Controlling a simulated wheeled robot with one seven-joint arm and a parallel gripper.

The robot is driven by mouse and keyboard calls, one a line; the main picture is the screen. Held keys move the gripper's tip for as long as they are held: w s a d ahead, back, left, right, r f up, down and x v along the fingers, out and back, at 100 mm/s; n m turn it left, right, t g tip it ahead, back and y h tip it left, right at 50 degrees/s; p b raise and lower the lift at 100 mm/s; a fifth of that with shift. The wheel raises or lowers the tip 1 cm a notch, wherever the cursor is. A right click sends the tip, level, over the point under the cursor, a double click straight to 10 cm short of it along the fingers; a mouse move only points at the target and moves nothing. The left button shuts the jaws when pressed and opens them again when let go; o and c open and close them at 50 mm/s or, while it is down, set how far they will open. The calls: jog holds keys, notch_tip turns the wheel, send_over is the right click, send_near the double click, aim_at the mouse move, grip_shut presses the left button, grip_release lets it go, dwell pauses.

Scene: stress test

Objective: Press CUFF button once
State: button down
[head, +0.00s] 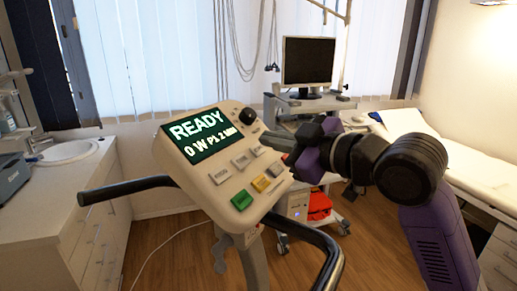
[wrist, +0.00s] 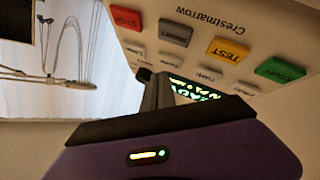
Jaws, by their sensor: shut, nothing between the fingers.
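The cream control console (head: 205,190) has a lit screen (head: 205,135) reading "READY" and "0 W P1 2 MIN". In the head view its keys include a green key (head: 241,199), a yellow key (head: 261,183) and several grey keys. The wrist view shows the panel upside down, with a row of small pale keys (wrist: 205,73) beside larger coloured ones. Their small labels are too blurred to tell which is CUFF. My gripper (head: 288,148) is shut and empty at the console's right edge. Its fingertips (wrist: 152,88) show near the panel; contact cannot be told.
Black handlebars (head: 130,188) flank the console. A dark knob (head: 246,116) stands beside the screen. Behind are a monitor (head: 308,62) on a cart and a bed (head: 470,165); a sink counter (head: 50,185) stands at left. In the wrist view a red STOP key (wrist: 126,17) shows.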

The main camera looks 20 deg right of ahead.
jog(key=shift+w+f, duration=0.1)
jog(key=shift+f, duration=0.05)
jog(key=shift+w+a+f+b, duration=0.15)
jog(key=shift+a+f+b, duration=0.05)
jog(key=shift+b, duration=0.1)
jog(key=shift+w+a+f, duration=0.1)
jog(key=shift+w+f, duration=0.05)
jog(key=shift+f, duration=0.1)
dwell(0.7)
jog(key=shift+r, duration=0.1)
dwell(0.3)
jog(key=shift+s+d+r, duration=0.25)
jog(key=shift+s+r, duration=0.15)
jog(key=shift+r, duration=0.1)
jog(key=shift+s+d+r+p, duration=0.35)
jog(key=shift+s+r+p, duration=0.1)
jog(key=shift+r, duration=0.2)
jog(key=shift+s+d+r+p, duration=0.35)
jog(key=shift+r+p, duration=0.15)
jog(key=shift+r, duration=0.15)
jog(key=shift+s+d+r+p, duration=0.35)
jog(key=shift+r+p, duration=0.1)
jog(key=shift+r, duration=0.2)
jog(key=s+d+r+p, duration=0.2)
jog(key=s+r+p, duration=0.1)
jog(key=r, duration=0.2)
jog(key=shift+s+d+r+p, duration=0.15)
jog(key=shift+d+r+p, duration=0.15)
jog(key=shift+d, duration=0.05)
